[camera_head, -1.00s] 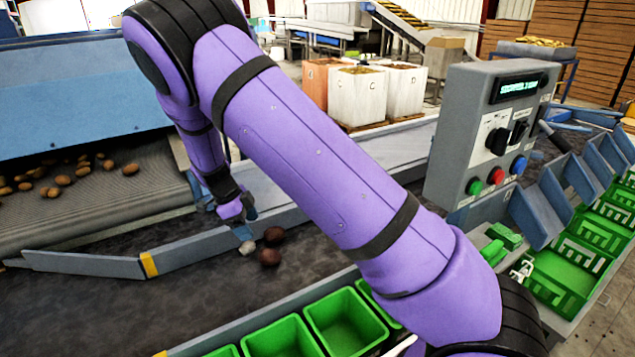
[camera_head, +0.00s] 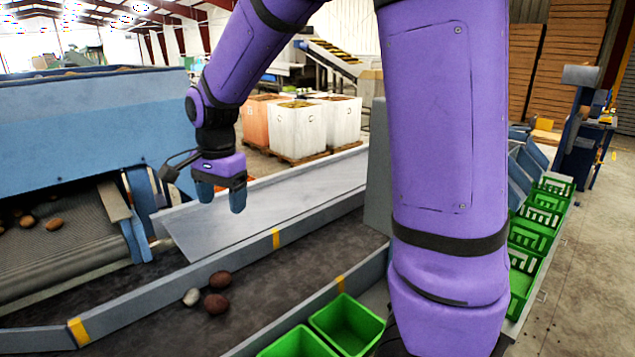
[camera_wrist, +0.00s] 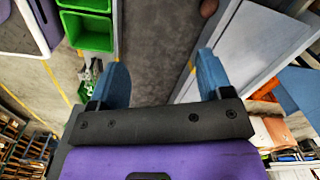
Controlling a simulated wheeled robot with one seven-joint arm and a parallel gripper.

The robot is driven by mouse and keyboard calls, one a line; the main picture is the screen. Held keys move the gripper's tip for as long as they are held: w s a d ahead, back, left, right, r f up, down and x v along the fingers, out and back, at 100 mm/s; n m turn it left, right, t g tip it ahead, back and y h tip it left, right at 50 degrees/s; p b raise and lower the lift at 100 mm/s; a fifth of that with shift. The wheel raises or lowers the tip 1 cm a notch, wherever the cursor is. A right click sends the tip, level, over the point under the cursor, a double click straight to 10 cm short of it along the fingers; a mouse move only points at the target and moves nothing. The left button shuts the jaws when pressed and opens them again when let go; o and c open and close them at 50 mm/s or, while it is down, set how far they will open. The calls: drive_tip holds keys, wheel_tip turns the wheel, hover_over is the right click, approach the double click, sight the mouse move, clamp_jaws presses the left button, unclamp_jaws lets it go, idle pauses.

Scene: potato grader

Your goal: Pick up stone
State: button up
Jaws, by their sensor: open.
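A small pale grey lump that looks like the stone (camera_head: 191,297) lies on the dark belt in the head view, just left of two reddish-brown potatoes. The far potato (camera_head: 219,279) and the near potato (camera_head: 216,304) lie close together. My gripper (camera_head: 221,198) is open and empty, pointing down, well above and behind the stone in the picture. In the wrist view its blue fingers (camera_wrist: 163,62) stand wide apart with nothing between them. A brown rounded thing, probably a potato, (camera_wrist: 208,8) shows at the top edge there; the stone cannot be made out.
Blue-grey side rails with yellow marks (camera_head: 276,239) bound the belt (camera_head: 290,285). A pale metal chute (camera_head: 265,222) lies behind it. Green bins (camera_head: 345,325) stand along its front. A roller conveyor (camera_head: 60,255) with potatoes is at left. Air around my gripper is free.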

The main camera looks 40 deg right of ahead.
drive_tip(key=s+d+r+n+t, duration=0.1)
drive_tip(key=s+r+n, duration=0.2)
drive_tip(key=s, duration=0.4)
drive_tip(key=s+d+r+n+t, duration=0.1)
drive_tip(key=s+r+n+t, duration=0.1)
drive_tip(key=s+n, duration=0.4)
drive_tip(key=s+d+r+n+t, duration=0.2)
drive_tip(key=s+r+n, duration=0.2)
drive_tip(key=s, duration=0.6)
drive_tip(key=shift+s+r, duration=0.15)
drive_tip(key=shift+r, duration=0.2)
drive_tip(key=shift+o, duration=1)
drive_tip(key=shift+d, duration=0.1)
drive_tip(key=shift+s, duration=0.1)
